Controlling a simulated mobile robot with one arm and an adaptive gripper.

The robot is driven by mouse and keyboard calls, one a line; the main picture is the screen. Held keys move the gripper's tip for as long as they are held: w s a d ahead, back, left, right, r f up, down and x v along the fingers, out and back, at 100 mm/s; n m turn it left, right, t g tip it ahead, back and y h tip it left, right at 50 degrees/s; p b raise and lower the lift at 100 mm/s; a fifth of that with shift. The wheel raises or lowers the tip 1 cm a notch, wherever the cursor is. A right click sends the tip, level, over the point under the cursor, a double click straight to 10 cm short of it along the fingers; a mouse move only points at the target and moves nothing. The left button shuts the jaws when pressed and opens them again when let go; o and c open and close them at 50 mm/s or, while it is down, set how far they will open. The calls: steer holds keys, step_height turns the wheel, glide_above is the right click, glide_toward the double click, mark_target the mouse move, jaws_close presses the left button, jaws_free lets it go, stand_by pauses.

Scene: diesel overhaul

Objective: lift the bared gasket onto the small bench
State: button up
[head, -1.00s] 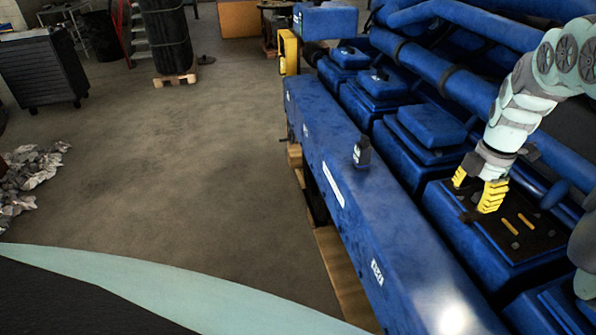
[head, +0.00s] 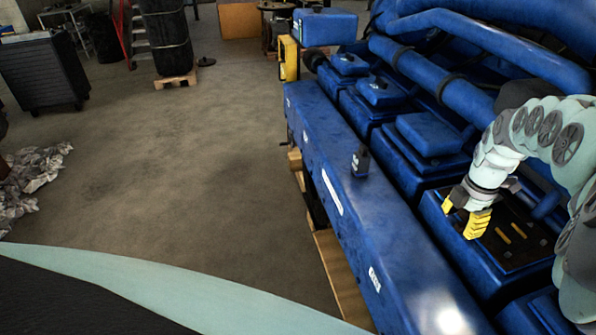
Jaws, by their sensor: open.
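One cylinder head on the blue engine is uncovered, with a dark top (head: 530,238) showing yellow bars. A thin dark edge around this top may be the gasket, but I cannot tell it apart clearly. My gripper (head: 460,222) has yellow fingers spread apart and empty. It is over the left edge of the uncovered head and hides part of that edge. I cannot tell whether the fingertips touch it. I cannot identify the small bench for certain; a small dark table (head: 277,8) stands at the far back.
A dark bottle (head: 361,160) stands on the engine's long blue ledge (head: 335,150). Covered heads (head: 432,135) and thick blue pipes lie beyond my gripper. Crumpled paper (head: 30,180), a dark tool cabinet (head: 42,72) and a pallet (head: 175,80) are at the left. The floor between is clear.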

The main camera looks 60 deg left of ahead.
steer(key=shift+s+f, duration=0.1)
steer(key=shift+f, duration=0.85)
steer(key=shift+o, duration=0.4)
jaws_close()
